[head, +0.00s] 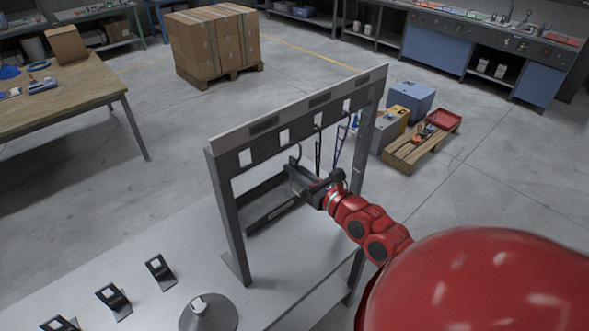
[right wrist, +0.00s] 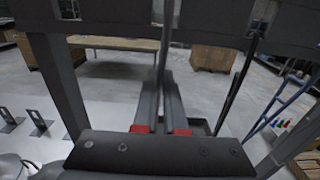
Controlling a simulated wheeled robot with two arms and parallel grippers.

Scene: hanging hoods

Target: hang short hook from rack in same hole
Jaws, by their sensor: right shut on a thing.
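The dark rack (head: 228,216) stands at the edge of the pale table, with a row of square holes along its top beam. My right gripper (head: 302,176) is at the front of the rack, below the beam. It is shut on a thin dark hook (head: 298,153), whose curved top reaches up near the second hole from the left; I cannot tell whether it is in the hole. In the right wrist view the hook's shaft (right wrist: 167,50) rises between the fingers. Two longer dark hooks (head: 318,152) hang farther right. My left gripper is not in view.
Several small black stands (head: 160,270) and a grey cone (head: 222,316) are on the pale table (head: 180,235). A wooden table (head: 75,95), boxes on a pallet (head: 215,45), and crates (head: 408,98) stand beyond. The floor between is clear.

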